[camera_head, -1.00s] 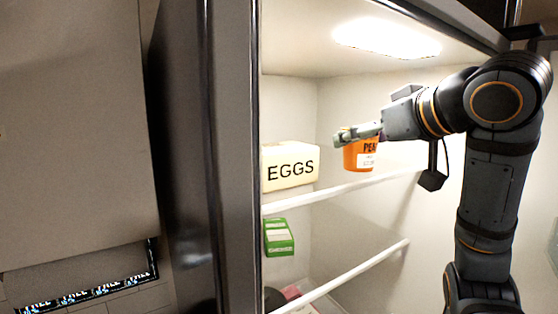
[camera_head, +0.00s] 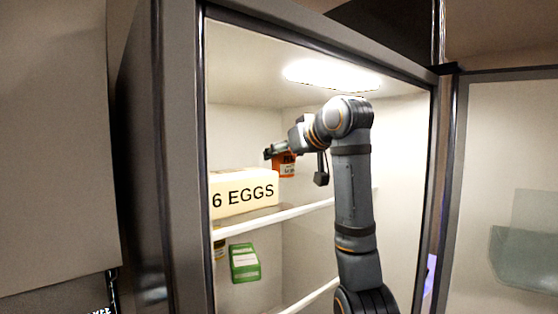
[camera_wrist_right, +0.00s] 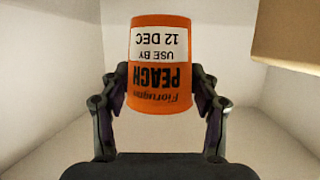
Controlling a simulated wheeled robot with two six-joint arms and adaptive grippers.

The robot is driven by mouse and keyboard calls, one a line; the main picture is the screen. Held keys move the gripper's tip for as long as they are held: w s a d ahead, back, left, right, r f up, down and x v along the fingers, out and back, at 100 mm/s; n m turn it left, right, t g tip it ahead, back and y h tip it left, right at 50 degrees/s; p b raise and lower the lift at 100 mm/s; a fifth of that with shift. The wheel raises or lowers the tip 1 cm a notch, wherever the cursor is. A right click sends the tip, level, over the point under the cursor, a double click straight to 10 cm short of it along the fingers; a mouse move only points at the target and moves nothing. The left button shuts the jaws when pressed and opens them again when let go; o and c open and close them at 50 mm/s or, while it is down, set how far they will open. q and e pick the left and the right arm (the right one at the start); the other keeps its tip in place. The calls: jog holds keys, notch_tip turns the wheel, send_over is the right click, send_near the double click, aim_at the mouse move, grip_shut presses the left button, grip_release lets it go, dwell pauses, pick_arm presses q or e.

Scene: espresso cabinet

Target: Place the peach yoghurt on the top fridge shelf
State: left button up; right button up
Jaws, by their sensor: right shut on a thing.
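The peach yoghurt is an orange pot (camera_head: 287,168) with a white label, inside the fridge. It also shows in the right wrist view (camera_wrist_right: 160,95), where its text appears upside down. My right gripper (camera_head: 280,152) is shut on it, one finger on each side of the pot. The top fridge shelf (camera_head: 285,215) has a white front edge and lies below the gripper. I cannot tell whether the pot touches the shelf. My left gripper is not in view.
A cream egg box (camera_head: 243,193) stands on the top shelf, left of the pot. A green box (camera_head: 244,263) is on the level below. The fridge's left wall edge (camera_head: 180,160) and the open door (camera_head: 510,190) flank the opening.

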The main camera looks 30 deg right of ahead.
aim_at(278, 167)
jog(key=shift+w, duration=0.6)
jog(key=shift+w+f, duration=0.1)
jog(key=shift+w, duration=0.3)
jog(key=shift+w+r+p, duration=0.25)
jog(key=shift+w+p, duration=0.3)
jog(key=shift+p, duration=0.2)
notch_tip(278, 167, down, 3)
jog(key=shift+s+a+p, duration=0.1)
jog(key=shift+s+p, duration=0.05)
jog(key=shift+p, duration=0.2)
jog(key=shift+d+f, duration=0.2)
jog(key=shift+f, duration=0.35)
jog(key=shift+a+f, duration=0.1)
jog(key=o, duration=1.3)
jog(key=shift+a, duration=0.1)
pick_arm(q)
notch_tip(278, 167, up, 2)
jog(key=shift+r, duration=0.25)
pick_arm(e)
jog(key=shift+o, duration=0.4)
